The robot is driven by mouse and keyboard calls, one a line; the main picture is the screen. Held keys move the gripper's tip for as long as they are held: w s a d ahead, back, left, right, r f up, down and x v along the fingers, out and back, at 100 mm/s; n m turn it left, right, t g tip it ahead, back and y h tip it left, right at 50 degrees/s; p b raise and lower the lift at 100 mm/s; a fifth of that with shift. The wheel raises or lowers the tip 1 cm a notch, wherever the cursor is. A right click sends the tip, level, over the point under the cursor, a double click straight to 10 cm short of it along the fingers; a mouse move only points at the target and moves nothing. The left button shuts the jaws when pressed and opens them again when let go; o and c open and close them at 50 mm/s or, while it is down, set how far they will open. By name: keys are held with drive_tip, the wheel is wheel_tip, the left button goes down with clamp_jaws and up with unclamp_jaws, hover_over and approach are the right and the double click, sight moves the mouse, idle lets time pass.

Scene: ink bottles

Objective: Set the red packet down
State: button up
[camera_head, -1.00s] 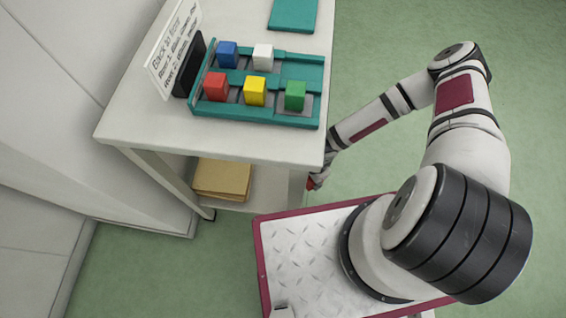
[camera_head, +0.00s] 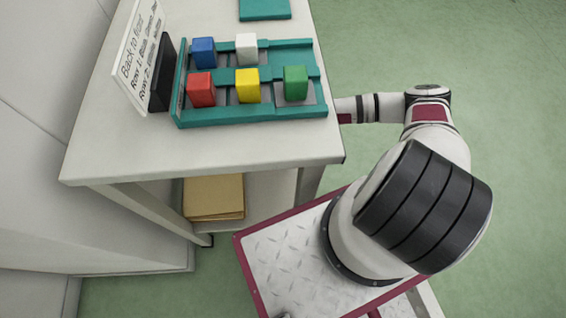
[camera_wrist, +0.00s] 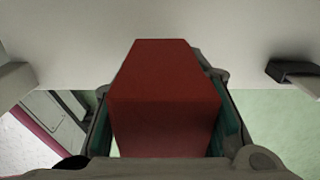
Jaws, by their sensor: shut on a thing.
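In the wrist view the red packet (camera_wrist: 160,80), a plain dark red box, fills the middle. My gripper (camera_wrist: 165,122) is shut on it, with a teal-lined finger on each side. A broad pale surface lies behind the packet; I cannot tell whether they touch. In the head view my forearm passes out of sight behind the right edge of the table (camera_head: 250,150), so the gripper and the packet are hidden there.
On the table a teal tray (camera_head: 215,118) holds red, yellow, green, blue and white blocks, beside a lettered sign (camera_head: 135,60). A teal pad (camera_head: 265,8) lies farther back. A lower shelf under the table bears a tan stack (camera_head: 214,196).

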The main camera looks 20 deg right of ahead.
drive_tip(key=shift+f+b, duration=0.85)
drive_tip(key=shift+f, duration=1.3)
drive_tip(key=shift+f, duration=0.15)
drive_tip(key=o, duration=1.2)
drive_tip(key=shift+c, duration=0.2)
drive_tip(key=shift+r, duration=0.2)
wheel_tip(320, 180, up, 12)
drive_tip(key=p, duration=0.4)
drive_tip(key=shift+p, duration=0.4)
